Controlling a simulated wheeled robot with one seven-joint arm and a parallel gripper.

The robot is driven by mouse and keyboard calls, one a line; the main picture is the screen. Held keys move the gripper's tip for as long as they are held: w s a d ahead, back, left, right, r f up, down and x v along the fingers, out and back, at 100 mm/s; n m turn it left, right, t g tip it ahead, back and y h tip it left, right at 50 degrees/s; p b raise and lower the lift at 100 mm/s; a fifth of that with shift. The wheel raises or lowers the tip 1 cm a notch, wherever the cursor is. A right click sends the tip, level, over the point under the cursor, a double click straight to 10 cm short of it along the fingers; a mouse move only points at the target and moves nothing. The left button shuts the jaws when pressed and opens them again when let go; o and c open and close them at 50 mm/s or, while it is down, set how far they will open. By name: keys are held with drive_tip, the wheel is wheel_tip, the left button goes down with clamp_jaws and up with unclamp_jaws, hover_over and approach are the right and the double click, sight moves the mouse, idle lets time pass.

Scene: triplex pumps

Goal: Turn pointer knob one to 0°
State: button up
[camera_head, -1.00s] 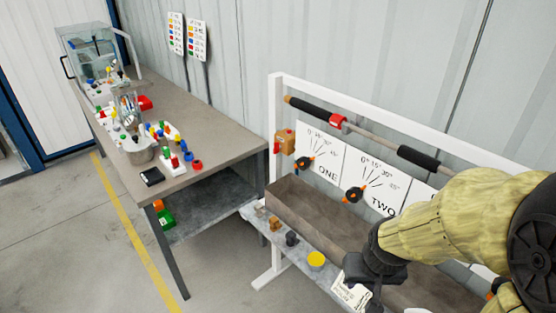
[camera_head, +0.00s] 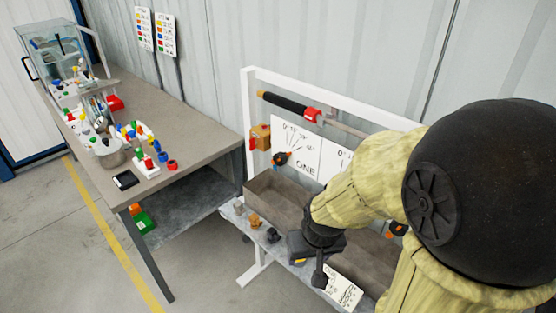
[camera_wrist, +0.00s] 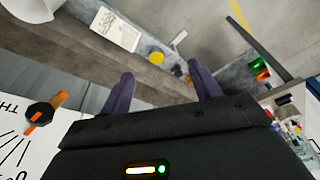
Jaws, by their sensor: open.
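Pointer knob one (camera_head: 281,158), dark with an orange part, is on the white panel marked ONE (camera_head: 306,167) at the left end of the rack. Its exact pointer angle is too small to read. My gripper (camera_head: 318,270) is to the right of and below knob one, apart from it, over the rack's lower shelf. In the wrist view my gripper (camera_wrist: 164,84) is open, with nothing between its fingers. Another dark knob with an orange pointer (camera_wrist: 42,112) is at the left there, by a label starting "TH". My arm hides knob two in the head view.
A brown trough (camera_head: 268,190) runs below the panels. An orange-brown box (camera_head: 260,137) is on the left post. Small items, including a yellow disc (camera_wrist: 156,58), lie on the shelf. A cluttered workbench (camera_head: 185,120) stands left.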

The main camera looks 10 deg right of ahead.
drive_tip(key=w+a+r+m+t+b, duration=0.1)
drive_tip(key=w+a+m+t, duration=0.15)
drive_tip(key=w, duration=0.85)
drive_tip(key=w+a+m+t, duration=0.2)
drive_tip(key=w+a+t, duration=0.2)
drive_tip(key=w, duration=0.8)
drive_tip(key=m+t+h+b, duration=0.1)
drive_tip(key=m+t+h, duration=0.3)
drive_tip(key=m+h, duration=0.45)
approach(277, 160)
drive_tip(key=w+a, duration=0.3)
drive_tip(key=a, duration=0.2)
drive_tip(key=s+a+m+g+h, duration=0.1)
drive_tip(key=h, duration=0.1)
drive_tip(key=s+a+f+m+g+h, duration=0.1)
drive_tip(key=h, duration=0.1)
drive_tip(key=s+a+f+m+g+h, duration=0.1)
drive_tip(key=s+m+h, duration=0.1)
drive_tip(key=shift+f+b, duration=0.1)
drive_tip(key=shift+b, duration=0.3)
drive_tip(key=shift+d, duration=0.1)
drive_tip(key=p+x, duration=0.4)
drive_tip(key=x, duration=1.2)
drive_tip(key=shift+d+r, duration=0.25)
drive_tip(key=shift+r, duration=0.05)
drive_tip(key=shift+w+d+f, duration=0.1)
drive_tip(key=shift+w+d, duration=0.25)
